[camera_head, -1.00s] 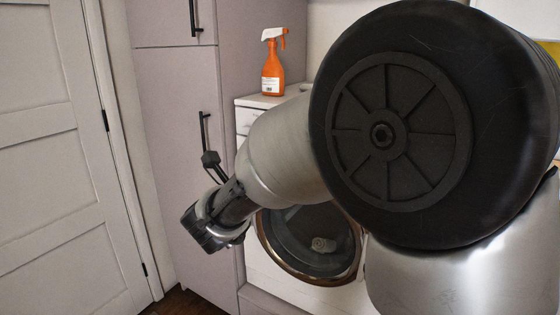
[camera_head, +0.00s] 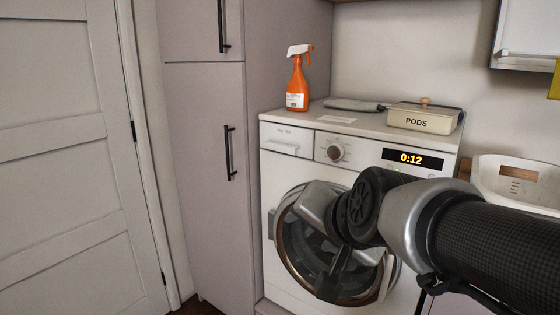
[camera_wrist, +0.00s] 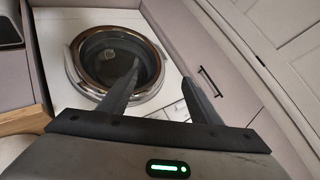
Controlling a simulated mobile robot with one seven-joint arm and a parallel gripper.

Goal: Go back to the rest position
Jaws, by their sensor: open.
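My gripper (camera_wrist: 161,78) shows in the wrist view with its two dark fingers spread apart and nothing between them. In that view the fingers point toward the front of the white washing machine (camera_wrist: 52,55), and one overlaps its round door (camera_wrist: 105,45). In the head view my arm reaches in from the right and bends in front of the washing machine (camera_head: 272,190). It hides part of the copper-rimmed door (camera_head: 287,258). I cannot clearly make out the fingertips in the head view.
An orange spray bottle (camera_head: 298,85), a folded grey cloth (camera_head: 352,104) and a PODS box (camera_head: 423,118) stand on the washer. A white basket (camera_head: 515,180) is at the right. A tall cabinet (camera_head: 205,180) and a white door (camera_head: 60,160) stand at the left.

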